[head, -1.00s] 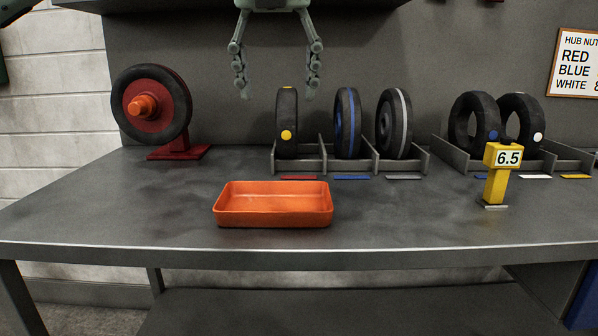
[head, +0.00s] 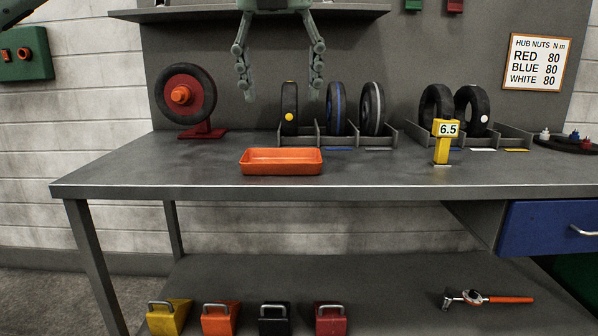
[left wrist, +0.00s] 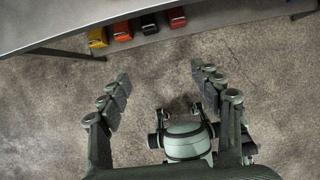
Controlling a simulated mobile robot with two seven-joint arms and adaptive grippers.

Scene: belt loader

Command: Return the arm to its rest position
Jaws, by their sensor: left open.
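My left gripper (head: 280,76) hangs at the top middle of the head view, fingers pointing down, spread apart and empty. In the picture it overlaps the back wall above the tyre rack. In the left wrist view its open fingers (left wrist: 164,98) show against bare concrete floor, with nothing between them. A green-grey part of my own body shows between and below the fingers there. My right gripper does not show.
A workbench (head: 110,174) stands ahead with an orange tray (head: 281,170), a wheel on a red stand (head: 205,131), racked tyres (head: 336,108) and a yellow 6.5 post (head: 442,150). Coloured blocks (head: 220,318) and a ratchet wrench (head: 490,298) lie on the lower shelf. Floor below the wrist is clear.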

